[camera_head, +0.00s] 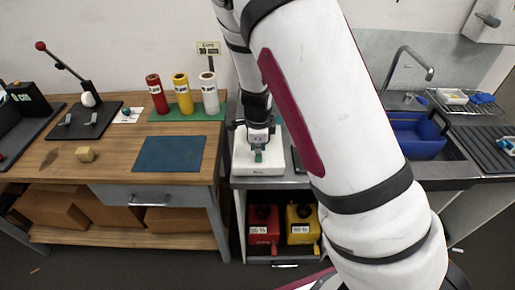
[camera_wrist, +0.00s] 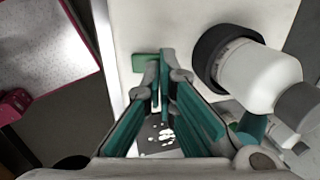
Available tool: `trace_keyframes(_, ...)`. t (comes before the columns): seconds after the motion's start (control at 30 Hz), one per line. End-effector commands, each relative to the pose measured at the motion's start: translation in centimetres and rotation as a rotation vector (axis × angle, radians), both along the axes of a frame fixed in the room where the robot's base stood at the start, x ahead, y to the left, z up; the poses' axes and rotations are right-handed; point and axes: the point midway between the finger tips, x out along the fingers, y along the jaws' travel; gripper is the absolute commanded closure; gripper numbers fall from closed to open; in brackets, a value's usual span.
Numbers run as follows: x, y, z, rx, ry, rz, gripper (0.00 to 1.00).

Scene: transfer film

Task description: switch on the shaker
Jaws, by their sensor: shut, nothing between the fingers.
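The shaker, as far as I can tell, is the white, flat-fronted device (camera_head: 258,171) on the grey bench right of the wooden table. My arm hides part of its back. My gripper (camera_head: 258,156) points down over its front part, its green finger pads close to the top. In the wrist view my gripper (camera_wrist: 160,58) is shut and empty, its tips together over the white surface of the shaker (camera_wrist: 180,25). A small green piece (camera_wrist: 140,63) shows on that surface just beside the fingertips; I cannot tell whether they touch it.
A white rounded part with a dark ring (camera_wrist: 225,60) stands close right of the fingers. A blue basin (camera_head: 415,140) is at right. Red and yellow boxes (camera_head: 299,222) sit below the bench.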

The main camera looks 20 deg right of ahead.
Motion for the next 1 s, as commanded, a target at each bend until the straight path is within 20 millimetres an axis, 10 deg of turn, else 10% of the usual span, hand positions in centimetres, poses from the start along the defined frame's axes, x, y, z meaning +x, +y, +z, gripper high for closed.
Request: trace_keyframes(1.0,0.7,-0.2,-1.7,0.024,0.072,-0.001,1.00)
